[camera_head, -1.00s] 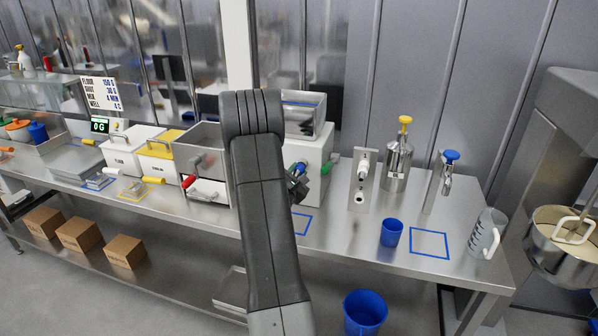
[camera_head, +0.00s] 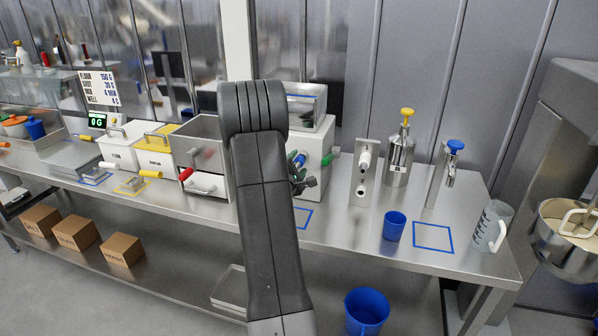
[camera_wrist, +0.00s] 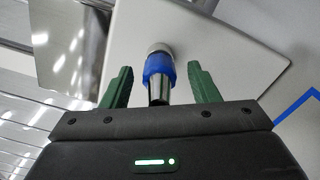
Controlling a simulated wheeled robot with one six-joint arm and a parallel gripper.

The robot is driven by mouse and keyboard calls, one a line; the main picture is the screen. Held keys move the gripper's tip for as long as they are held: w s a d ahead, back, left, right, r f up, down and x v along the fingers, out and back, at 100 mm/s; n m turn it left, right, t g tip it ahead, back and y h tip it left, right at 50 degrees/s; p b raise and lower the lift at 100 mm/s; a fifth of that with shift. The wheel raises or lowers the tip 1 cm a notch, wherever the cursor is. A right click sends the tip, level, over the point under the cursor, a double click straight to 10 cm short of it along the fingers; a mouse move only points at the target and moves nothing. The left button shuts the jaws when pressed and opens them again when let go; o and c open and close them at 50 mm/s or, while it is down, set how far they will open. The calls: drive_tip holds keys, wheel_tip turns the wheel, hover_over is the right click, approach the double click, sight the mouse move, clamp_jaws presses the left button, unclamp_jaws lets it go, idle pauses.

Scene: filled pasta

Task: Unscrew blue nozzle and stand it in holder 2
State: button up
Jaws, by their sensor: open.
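The blue nozzle (camera_wrist: 158,66) has a blue collar and a metal tip. In the wrist view it sticks out from a pale metal face on a round fitting. My gripper (camera_wrist: 160,72) is open, with one green finger on each side of the nozzle and a visible gap to both. In the head view my gripper (camera_head: 305,183) is partly hidden by my arm, beside the white machine (camera_head: 318,150). The blue nozzle (camera_head: 299,160) shows there as a small blue part. I cannot tell which thing is holder 2.
To the right stand an upright metal plate (camera_head: 363,172), a yellow-topped dispenser (camera_head: 399,152), a blue cup (camera_head: 394,226) and a jug (camera_head: 492,227). The blue table outline (camera_head: 433,237) is empty.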

drive_tip(key=m+b, duration=0.2)
drive_tip(key=m, duration=0.2)
drive_tip(key=shift+f+b, duration=0.2)
drive_tip(key=shift+b, duration=0.2)
drive_tip(key=shift+r+m+b, duration=0.2)
drive_tip(key=shift+m+b, duration=0.25)
drive_tip(key=shift+m, duration=0.65)
drive_tip(key=shift+f+m+b, duration=0.2)
drive_tip(key=shift+m+b, duration=0.6)
drive_tip(key=m+b, duration=0.3)
drive_tip(key=m, duration=0.1)
drive_tip(key=m+b, duration=0.1)
drive_tip(key=m, duration=0.2)
drive_tip(key=shift+b, duration=0.4)
drive_tip(key=m+b, duration=0.1)
drive_tip(key=m, duration=0.1)
drive_tip(key=shift+r+m, duration=0.15)
drive_tip(key=shift+m, duration=0.15)
drive_tip(key=m+b, duration=0.2)
drive_tip(key=shift+m, duration=0.3)
drive_tip(key=m+b, duration=0.1)
drive_tip(key=m, duration=0.2)
drive_tip(key=shift+r, duration=0.1)
